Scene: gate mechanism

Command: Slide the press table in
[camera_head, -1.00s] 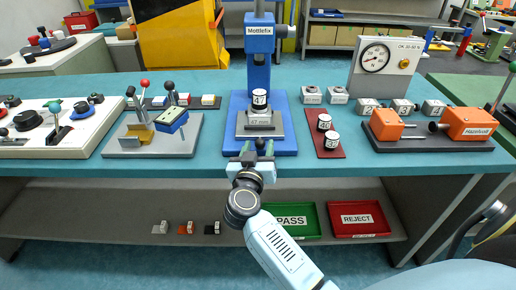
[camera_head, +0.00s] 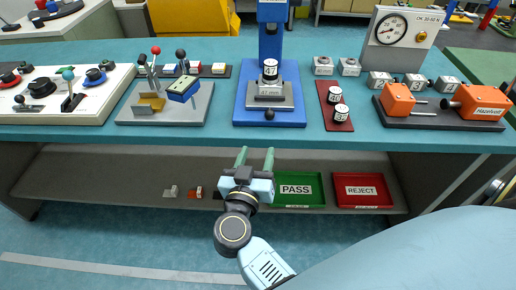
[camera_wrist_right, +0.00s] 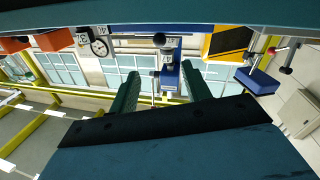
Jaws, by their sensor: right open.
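The press table (camera_head: 285,102) is a grey slide on the blue base (camera_head: 242,112) of the press, with a small dark knob (camera_head: 269,115) at its front. A block labelled 47 mm sits on it, with a black-and-white cylinder (camera_head: 270,70) on top. My right gripper (camera_head: 255,157) is open and empty, in front of the bench edge and apart from the knob. In the right wrist view, which looks upside down, its two green fingers (camera_wrist_right: 160,92) frame the blue press. My left gripper is not in view.
A lever fixture (camera_head: 165,103) stands left of the press. A red strip with two cylinders (camera_head: 335,107) and an orange clamp fixture (camera_head: 440,105) stand to the right. Green PASS (camera_head: 297,189) and red REJECT (camera_head: 361,190) trays are on the lower shelf.

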